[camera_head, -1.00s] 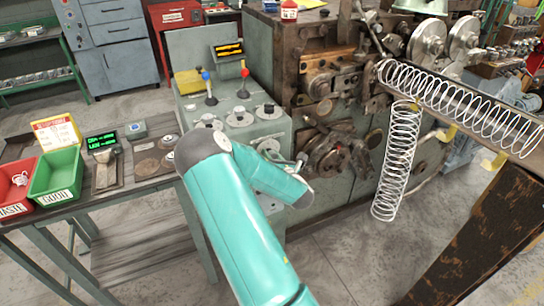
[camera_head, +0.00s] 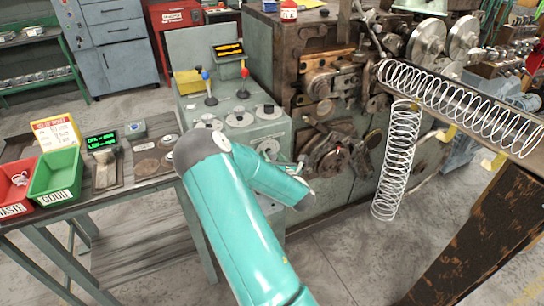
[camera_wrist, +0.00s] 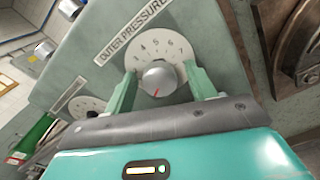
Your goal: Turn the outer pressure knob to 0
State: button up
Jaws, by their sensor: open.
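The outer pressure knob (camera_wrist: 158,79) is a grey round knob on a white numbered dial (camera_wrist: 150,48), under a label (camera_wrist: 134,28) reading OUTER PRESSURE in the wrist view. Numerals around 4, 5 and 6 show along the dial's top; its lower part is hidden. A red mark on the knob points down toward my gripper's body. My gripper (camera_wrist: 160,76) is open, with one green finger on each side of the knob. I cannot tell whether the fingers touch it. In the head view my arm hides most of the gripper.
Another dial (camera_wrist: 86,106) sits left of the knob in the wrist view. The grey-green control box (camera_head: 190,98) carries several dials and two levers in the head view. The coiler machine (camera_head: 345,195) stands close on its right, with wire springs (camera_head: 398,160) farther right.

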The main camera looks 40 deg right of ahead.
jog(key=v, duration=1.3)
jog(key=shift+w+r, duration=0.1)
